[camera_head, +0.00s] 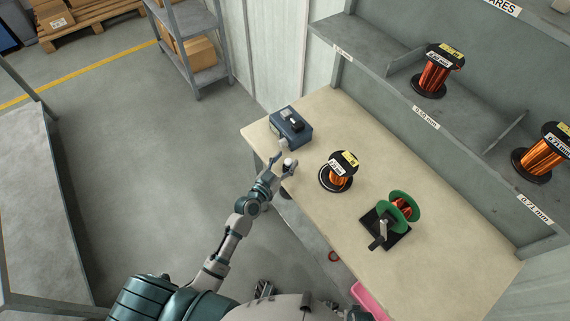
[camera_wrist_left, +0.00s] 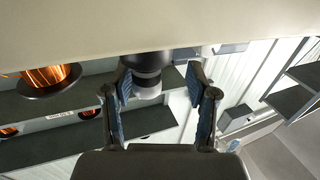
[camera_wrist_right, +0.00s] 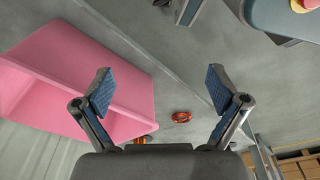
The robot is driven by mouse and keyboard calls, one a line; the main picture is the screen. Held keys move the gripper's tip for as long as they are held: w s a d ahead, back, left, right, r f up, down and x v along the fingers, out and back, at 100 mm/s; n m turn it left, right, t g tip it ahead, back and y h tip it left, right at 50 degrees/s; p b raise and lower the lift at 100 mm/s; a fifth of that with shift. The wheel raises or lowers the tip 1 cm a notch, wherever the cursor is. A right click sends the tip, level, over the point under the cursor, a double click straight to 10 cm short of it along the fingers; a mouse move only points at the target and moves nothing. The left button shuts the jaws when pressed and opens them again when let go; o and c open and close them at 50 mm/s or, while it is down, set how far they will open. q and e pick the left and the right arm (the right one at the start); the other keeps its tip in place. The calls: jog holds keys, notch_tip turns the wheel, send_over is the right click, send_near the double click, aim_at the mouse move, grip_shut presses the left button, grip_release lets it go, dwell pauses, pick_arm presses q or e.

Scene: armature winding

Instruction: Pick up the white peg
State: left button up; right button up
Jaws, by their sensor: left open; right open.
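A small peg with a white end and a dark section (camera_head: 291,162) is at the table's near edge in the head view. It also shows in the left wrist view, its pale end (camera_wrist_left: 148,91) between the finger pads. My left gripper (camera_head: 282,164) is at the peg, fingers open on either side of it. In the left wrist view the left gripper (camera_wrist_left: 159,78) shows gaps beside the peg; whether either pad touches it I cannot tell. My right gripper (camera_wrist_right: 160,82) is open and empty, low by a pink bin.
A blue-grey device (camera_head: 290,128) stands just behind the peg. A copper spool (camera_head: 337,172) and a green winder (camera_head: 404,209) stand to the right on the table (camera_head: 450,270). The pink bin (camera_wrist_right: 110,75) is below the table. Shelves with spools (camera_head: 434,76) rise behind.

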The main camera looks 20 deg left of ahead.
aim_at(289, 161)
pick_arm(q)
jog(key=shift+d, duration=0.3)
jog(key=shift+d+r, duration=0.15)
jog(key=shift+d, duration=0.15)
jog(key=c, duration=0.3)
jog(key=shift+d, duration=0.45)
jog(key=c, duration=0.8)
jog(key=shift+a, duration=0.6)
grip_shut()
jog(key=shift+a+r, duration=0.1)
jog(key=shift+r, duration=0.3)
jog(key=r+p, duration=0.1)
jog(key=r, duration=0.2)
jog(key=shift+d+p, duration=0.35)
jog(key=shift+d, duration=0.05)
jog(key=r+v, duration=0.1)
jog(key=v, duration=1.5)
jog(key=shift+a+r, duration=0.2)
jog(key=shift+a, duration=0.15)
pick_arm(e)
jog(key=s+d+f, duration=0.2)
jog(key=f, duration=0.1)
jog(key=shift+s+f, duration=0.1)
jog(key=shift+s, duration=0.25)
